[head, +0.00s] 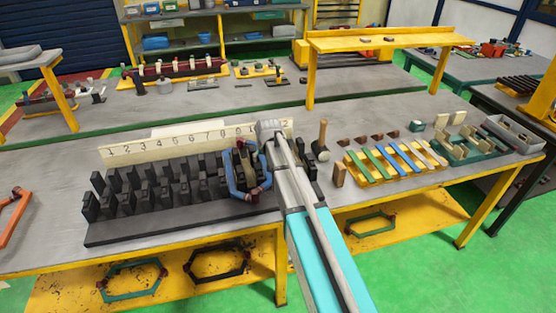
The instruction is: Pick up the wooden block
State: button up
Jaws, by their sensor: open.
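A small upright brown wooden block (339,175) stands on the grey workbench near its front edge, just right of my arm. Several smaller brown pieces (378,137) lie farther back, so other wooden pieces are in view too. My arm reaches in from the lower right, and its wrist is above the right end of the black slotted rack.
The black rack (150,225) fills the bench left of my arm, with a numbered strip (180,145) behind. A mallet (321,140) stands behind the block. To the right are coloured strips (385,163) on a yellow holder and a grey bin (513,132). Bench front between is clear.

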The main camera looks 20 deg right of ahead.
jog(key=shift+r+p, duration=1.1)
jog(key=shift+r, duration=0.25)
jog(key=shift+r+p, duration=0.35)
